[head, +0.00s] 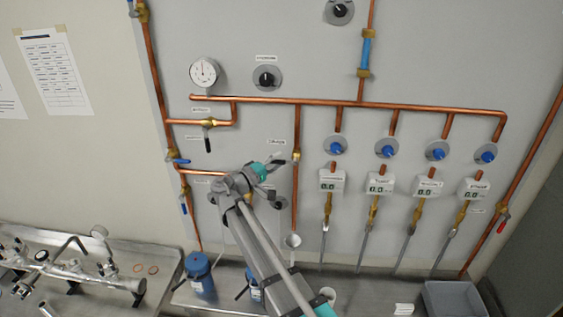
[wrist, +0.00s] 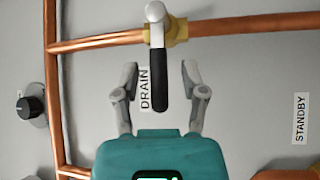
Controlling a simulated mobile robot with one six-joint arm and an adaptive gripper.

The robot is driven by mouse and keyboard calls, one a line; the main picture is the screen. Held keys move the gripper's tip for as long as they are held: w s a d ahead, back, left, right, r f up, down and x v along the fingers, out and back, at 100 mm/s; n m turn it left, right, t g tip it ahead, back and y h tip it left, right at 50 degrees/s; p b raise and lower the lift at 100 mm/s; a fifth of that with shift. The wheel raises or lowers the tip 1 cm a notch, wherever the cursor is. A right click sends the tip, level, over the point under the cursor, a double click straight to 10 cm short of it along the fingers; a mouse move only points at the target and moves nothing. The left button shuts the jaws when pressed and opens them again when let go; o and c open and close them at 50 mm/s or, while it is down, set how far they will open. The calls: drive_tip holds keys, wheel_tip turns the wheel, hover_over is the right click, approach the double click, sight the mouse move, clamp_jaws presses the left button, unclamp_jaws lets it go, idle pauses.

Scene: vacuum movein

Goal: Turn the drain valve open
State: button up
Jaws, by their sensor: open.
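The drain valve shows in the wrist view with a brass body (wrist: 177,32) on a copper pipe. Its lever has a grey neck and a black grip (wrist: 158,80) and lies across the pipe, pointing toward my gripper (wrist: 159,72). A DRAIN label (wrist: 145,88) is beside the lever. My gripper is open, one finger on each side of the black grip, with visible gaps; depth contact cannot be told. In the head view, my gripper (head: 282,160) is just left of the valve (head: 296,156) on the vertical pipe. The lever is hard to make out there.
Copper pipes (head: 380,105) cross the panel. A dark knob (wrist: 24,108) and a STANDBY label (wrist: 300,118) flank the valve in the wrist view. Several digital gauges (head: 331,182) hang to the right. A white funnel (head: 292,240) is below the drain pipe.

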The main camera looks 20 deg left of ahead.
idle(0.3)
clamp_jaws()
drive_tip(key=shift+d, duration=0.3)
drive_tip(key=shift+a, duration=0.2)
